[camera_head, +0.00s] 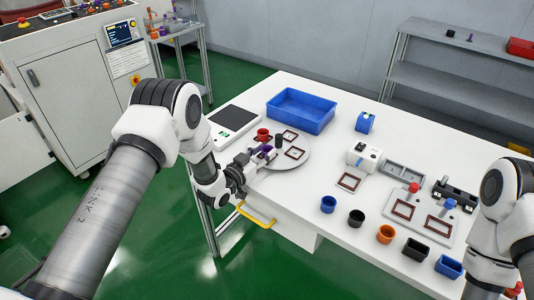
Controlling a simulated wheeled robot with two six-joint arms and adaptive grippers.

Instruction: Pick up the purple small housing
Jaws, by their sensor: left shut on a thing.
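The purple small housing (267,149) is at the left part of a round white plate (283,167) on the table. My left gripper (259,160) reaches in from the left at the plate and is shut on the purple housing. The fingers partly hide the housing, and I cannot tell whether it is clear of the plate.
A red cup (263,134) and a black cylinder (279,141) stand close to the purple housing. A blue bin (301,111) stands behind. Several small cups and boxes, such as a blue cup (328,204), line the table's front.

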